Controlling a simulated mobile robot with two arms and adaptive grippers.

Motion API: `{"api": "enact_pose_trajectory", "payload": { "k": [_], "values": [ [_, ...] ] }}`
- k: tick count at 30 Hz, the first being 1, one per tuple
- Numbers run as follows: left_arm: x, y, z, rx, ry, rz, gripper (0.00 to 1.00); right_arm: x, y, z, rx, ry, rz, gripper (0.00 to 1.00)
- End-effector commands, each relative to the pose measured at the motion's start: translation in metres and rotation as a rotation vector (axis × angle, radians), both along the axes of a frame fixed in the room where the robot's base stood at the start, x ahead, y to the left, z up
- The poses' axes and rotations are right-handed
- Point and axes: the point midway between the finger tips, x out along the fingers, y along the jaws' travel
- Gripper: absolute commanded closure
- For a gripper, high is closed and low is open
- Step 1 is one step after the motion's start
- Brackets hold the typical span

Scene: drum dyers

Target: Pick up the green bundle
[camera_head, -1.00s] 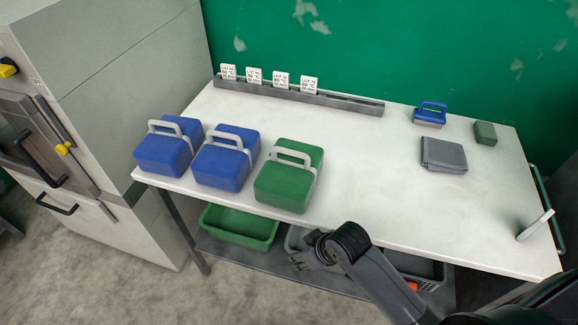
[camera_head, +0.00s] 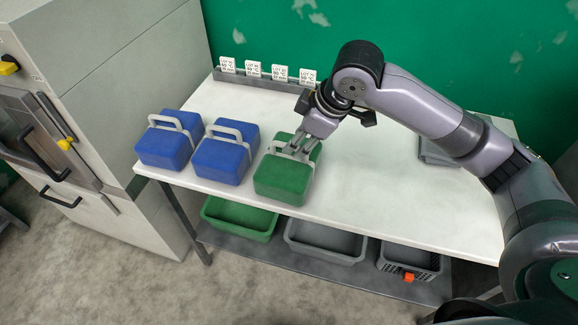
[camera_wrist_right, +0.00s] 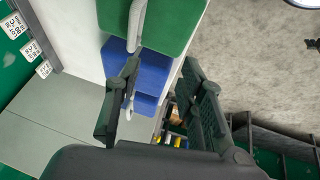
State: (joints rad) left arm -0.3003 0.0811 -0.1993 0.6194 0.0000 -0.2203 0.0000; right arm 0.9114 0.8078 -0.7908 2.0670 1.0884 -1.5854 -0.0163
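The green bundle (camera_head: 282,185) with a pale grey handle sits on the white table, to the right of two blue bundles. My right gripper (camera_head: 301,151) is over its upper part, near the handle. In the right wrist view the green bundle (camera_wrist_right: 172,22) is at the top, and the right gripper (camera_wrist_right: 160,92) shows two fingers spread apart with nothing held between them. The pale handle (camera_wrist_right: 137,25) is close to the left finger there; whether they touch I cannot tell. My left gripper is not in view.
Two blue bundles (camera_head: 222,160) (camera_head: 163,148) stand close by on the left. A rail with several white tags (camera_head: 252,69) runs along the back. A grey folded cloth (camera_head: 434,154) is partly hidden behind my arm. Bins (camera_head: 325,240) sit on the lower shelf.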

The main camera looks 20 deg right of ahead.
Motion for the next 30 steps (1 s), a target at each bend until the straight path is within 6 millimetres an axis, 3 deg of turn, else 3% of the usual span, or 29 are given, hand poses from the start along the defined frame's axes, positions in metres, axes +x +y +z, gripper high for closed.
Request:
{"api": "enact_pose_trajectory", "payload": {
  "k": [1, 4, 10, 24, 30],
  "values": [
    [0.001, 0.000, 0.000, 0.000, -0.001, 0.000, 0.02, 0.006, -0.011, 0.015, -0.014, -0.007, -0.011, 0.64],
    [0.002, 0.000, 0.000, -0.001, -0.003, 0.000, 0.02, 0.011, -0.024, 0.033, -0.023, -0.002, -0.024, 0.64],
    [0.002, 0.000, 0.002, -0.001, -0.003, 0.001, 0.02, 0.016, -0.033, 0.042, -0.027, 0.008, -0.038, 0.64],
    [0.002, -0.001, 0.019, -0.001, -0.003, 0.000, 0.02, 0.051, -0.015, -0.042, -0.027, 0.008, -0.038, 0.64],
    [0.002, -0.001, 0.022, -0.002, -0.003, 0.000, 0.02, 0.059, -0.010, -0.062, -0.026, 0.006, -0.036, 0.64]
  ]
}}
